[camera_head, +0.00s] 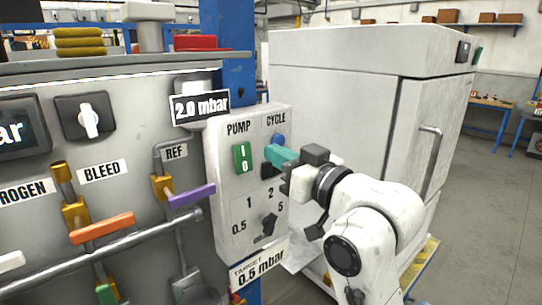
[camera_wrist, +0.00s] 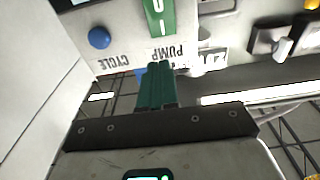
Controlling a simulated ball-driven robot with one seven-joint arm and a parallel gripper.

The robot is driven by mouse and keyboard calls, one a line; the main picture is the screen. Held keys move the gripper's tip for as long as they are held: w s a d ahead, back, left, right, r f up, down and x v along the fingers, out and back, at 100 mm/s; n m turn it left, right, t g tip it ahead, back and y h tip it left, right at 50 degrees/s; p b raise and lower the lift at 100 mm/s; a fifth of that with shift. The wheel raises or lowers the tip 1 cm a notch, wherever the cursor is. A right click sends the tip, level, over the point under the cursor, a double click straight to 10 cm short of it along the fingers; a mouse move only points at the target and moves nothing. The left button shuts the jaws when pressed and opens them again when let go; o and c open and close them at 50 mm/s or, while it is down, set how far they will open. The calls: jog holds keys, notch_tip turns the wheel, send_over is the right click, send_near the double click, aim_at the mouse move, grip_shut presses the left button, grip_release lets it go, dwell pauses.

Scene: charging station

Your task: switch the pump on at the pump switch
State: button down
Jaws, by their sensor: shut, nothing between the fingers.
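The pump switch (camera_head: 242,158) is a green rocker marked I above and 0 below, under the word PUMP on a pale control box (camera_head: 228,205). Which side of the rocker is pressed in, I cannot tell. My gripper (camera_head: 270,153) has its teal fingers shut and empty, in front of the box, to the right of the rocker and just below the blue CYCLE button (camera_head: 279,140). In the wrist view the picture is upside down; the shut fingers (camera_wrist: 160,68) point towards the PUMP label, with the green rocker (camera_wrist: 160,18) beyond them. I see no clear contact with the switch.
A black selector knob (camera_head: 269,224) with numbers is low on the box. A purple-handled valve (camera_head: 190,196) and an orange-handled valve (camera_head: 103,227) stick out to the left, above a grey rail (camera_head: 130,240). A large white cabinet (camera_head: 345,80) stands behind my arm.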

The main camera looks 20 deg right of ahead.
jog(key=r+b+v, duration=0.1)
jog(key=v, duration=0.6)
jog(key=shift+r, duration=0.3)
jog(key=shift+d, duration=0.1)
jog(key=s+d+f+m+g+h, duration=0.1)
jog(key=s+f+m+g+h, duration=0.2)
jog(key=f, duration=1.1)
jog(key=s+d+f+g+h, duration=0.1)
jog(key=s+f+g, duration=0.25)
jog(key=f, duration=1.05)
jog(key=s+d+f+m+g+h, duration=0.1)
jog(key=s+f+g, duration=0.9)
jog(key=s+f, duration=1.1)
jog(key=s+d+h, duration=0.1)
jog(key=s+d, duration=0.1)
jog(key=s, duration=0.1)
jog(key=shift+f, duration=0.2)
